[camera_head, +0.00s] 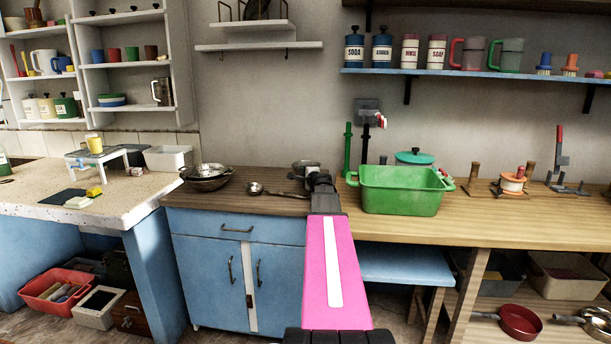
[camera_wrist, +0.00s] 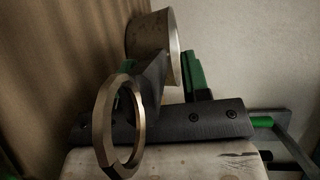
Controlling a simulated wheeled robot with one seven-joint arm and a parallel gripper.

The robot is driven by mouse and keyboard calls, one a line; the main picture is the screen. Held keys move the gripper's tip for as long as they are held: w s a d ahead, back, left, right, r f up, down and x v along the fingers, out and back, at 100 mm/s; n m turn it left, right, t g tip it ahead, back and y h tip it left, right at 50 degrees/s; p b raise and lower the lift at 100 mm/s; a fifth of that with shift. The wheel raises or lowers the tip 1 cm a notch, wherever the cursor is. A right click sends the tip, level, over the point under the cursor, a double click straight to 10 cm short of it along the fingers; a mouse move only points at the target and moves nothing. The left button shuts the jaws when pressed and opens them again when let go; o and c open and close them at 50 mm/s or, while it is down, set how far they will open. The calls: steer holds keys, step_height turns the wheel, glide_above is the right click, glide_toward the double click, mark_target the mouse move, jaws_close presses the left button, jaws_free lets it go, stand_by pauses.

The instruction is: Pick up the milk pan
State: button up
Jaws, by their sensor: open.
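The milk pan (camera_head: 304,167) is a small grey metal pan on the dark wooden counter, partly hidden by my gripper in the head view. In the wrist view its metal body (camera_wrist: 148,33) is just beyond the fingers. A dark handle runs from it towards the camera, with a metal ring at the near end. My gripper (camera_head: 319,181) is at the pan's right side in the head view. In the wrist view my gripper (camera_wrist: 160,72) is open, with green-tipped fingers on either side of the handle. I cannot tell whether either finger touches it.
A ladle (camera_head: 256,189) and a stack of metal bowls or colanders (camera_head: 206,177) lie left of the pan. A green basin (camera_head: 402,190) stands close on the right.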

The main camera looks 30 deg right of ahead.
jaws_close()
